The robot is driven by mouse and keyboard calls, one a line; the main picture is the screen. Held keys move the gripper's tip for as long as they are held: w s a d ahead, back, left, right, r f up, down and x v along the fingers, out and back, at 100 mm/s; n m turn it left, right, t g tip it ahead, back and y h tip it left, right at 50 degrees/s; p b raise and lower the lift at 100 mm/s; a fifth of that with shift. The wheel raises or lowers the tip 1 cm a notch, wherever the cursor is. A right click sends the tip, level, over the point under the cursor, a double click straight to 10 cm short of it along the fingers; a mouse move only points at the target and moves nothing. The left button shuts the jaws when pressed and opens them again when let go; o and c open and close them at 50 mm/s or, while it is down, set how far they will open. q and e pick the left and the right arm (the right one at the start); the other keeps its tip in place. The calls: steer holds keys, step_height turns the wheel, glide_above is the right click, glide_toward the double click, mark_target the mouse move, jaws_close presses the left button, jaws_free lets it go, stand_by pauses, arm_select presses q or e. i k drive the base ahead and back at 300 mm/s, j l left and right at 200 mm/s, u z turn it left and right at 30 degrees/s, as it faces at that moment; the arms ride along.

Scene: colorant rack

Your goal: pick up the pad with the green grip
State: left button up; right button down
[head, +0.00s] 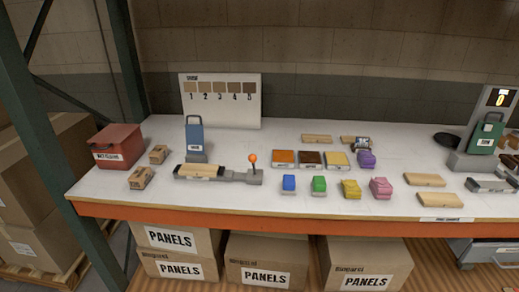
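The pad with the green grip (319,184) sits on the white tabletop (250,205) near the front edge, right of the middle. A pad with a blue grip (289,183) is just left of it, with a small gap. A yellow pad (351,189) and a pink pad (381,188) are to its right. A purple pad (366,160) is farther back. Nothing covers the green one. Neither of my grippers is in the head view.
Orange, dark brown and yellow trays (309,160) lie behind the pads. A fixture with an orange-knobbed lever (253,159) stands to the left. Wooden panels (425,180) and a green device (487,133) are at right. A red bin (117,146) is at far left.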

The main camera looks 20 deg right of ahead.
mark_target(319, 185)
steer(key=z, duration=1.25)
